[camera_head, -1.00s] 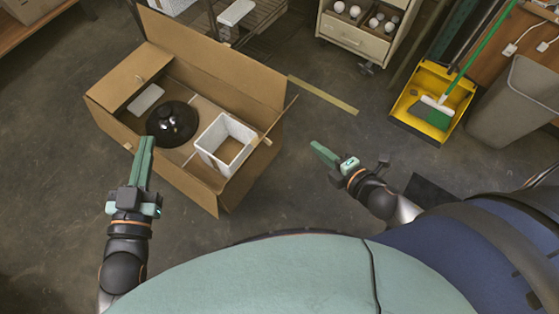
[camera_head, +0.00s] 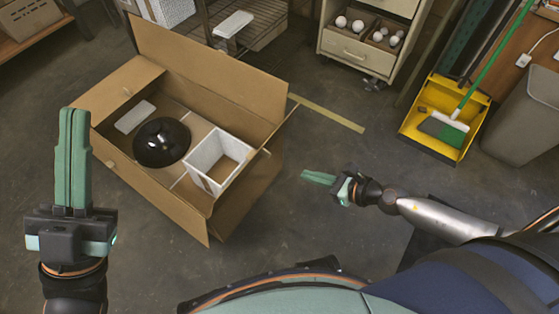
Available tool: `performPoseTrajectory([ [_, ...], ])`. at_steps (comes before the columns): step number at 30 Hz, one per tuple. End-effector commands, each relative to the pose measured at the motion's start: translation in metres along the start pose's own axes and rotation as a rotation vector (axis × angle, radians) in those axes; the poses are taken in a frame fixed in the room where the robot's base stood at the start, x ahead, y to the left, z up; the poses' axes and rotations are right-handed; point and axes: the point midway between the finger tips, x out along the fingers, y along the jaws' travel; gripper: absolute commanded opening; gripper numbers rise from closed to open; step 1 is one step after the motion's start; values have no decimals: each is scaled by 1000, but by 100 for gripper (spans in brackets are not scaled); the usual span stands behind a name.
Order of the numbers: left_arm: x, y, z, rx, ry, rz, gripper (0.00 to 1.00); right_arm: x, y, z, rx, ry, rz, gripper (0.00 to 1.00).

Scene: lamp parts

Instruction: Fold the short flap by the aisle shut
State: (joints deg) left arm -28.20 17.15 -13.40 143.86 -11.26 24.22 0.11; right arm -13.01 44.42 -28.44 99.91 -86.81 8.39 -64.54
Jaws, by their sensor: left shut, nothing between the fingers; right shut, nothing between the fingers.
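An open brown cardboard box (camera_head: 262,98) stands on the floor, left of centre. Its short flap at the right end (camera_head: 248,192), nearest the yellow floor strip, appears open, though its exact angle is hard to tell. The left short flap (camera_head: 122,88) lies slanted at the left end. The far long flap (camera_head: 205,62) stands up and the near long flap (camera_head: 150,196) spreads outward. Inside are a black dome (camera_head: 162,142), a white open carton (camera_head: 206,158) and a small white piece (camera_head: 134,117). My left gripper (camera_head: 74,112) is shut and empty, left of the box. My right gripper (camera_head: 305,177) is shut and empty, apart from the box's right end.
A yellow strip (camera_head: 328,113) lies on the floor right of the box. A drawer cabinet (camera_head: 352,50), a yellow dustpan (camera_head: 416,128) with a green brush, and a grey bin (camera_head: 527,115) stand beyond. A wire rack (camera_head: 262,35) is behind the box.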

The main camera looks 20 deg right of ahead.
Motion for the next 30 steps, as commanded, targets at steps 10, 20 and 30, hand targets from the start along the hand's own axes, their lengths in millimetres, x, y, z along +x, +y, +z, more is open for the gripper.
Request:
performPoseTrajectory([
  [10,-4,2,4,-6,-3,0,0,74,0,2,5,-4,0,0],
  [20,8,-4,-8,20,4,1,0,95,0,28,4,-1,1,0],
  [30,8,-5,-8,24,3,-1,0,96,0,28,5,-1,0,0],
])
